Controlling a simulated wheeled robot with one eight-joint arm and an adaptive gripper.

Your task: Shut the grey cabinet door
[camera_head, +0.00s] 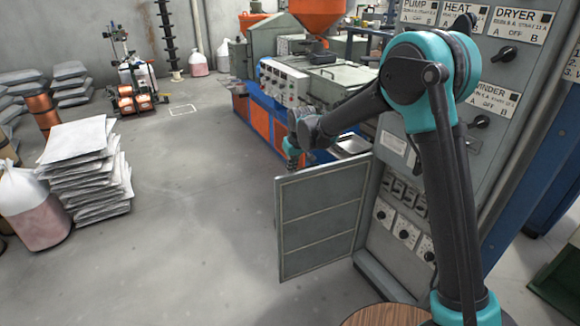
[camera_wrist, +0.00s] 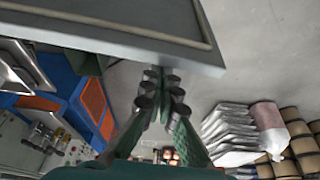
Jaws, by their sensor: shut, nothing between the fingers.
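The grey cabinet (camera_head: 404,262) stands at the right with dials and switches on its front. Its grey door (camera_head: 320,222) is open, swung out to the left over the floor with its ribbed inner face showing. In the wrist view the door (camera_wrist: 120,28) crosses the top of the picture. My gripper (camera_head: 292,166) is just above the door's top left corner, its tips partly hidden. In the wrist view my gripper (camera_wrist: 161,74) is shut and empty, its tips close to the door's edge; I cannot tell whether they touch.
An orange and blue machine (camera_head: 262,120) stands behind the door. A stack of white sacks (camera_head: 88,170) and a clear bag (camera_head: 32,210) are at the left. The floor (camera_head: 190,230) between them and the door is free.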

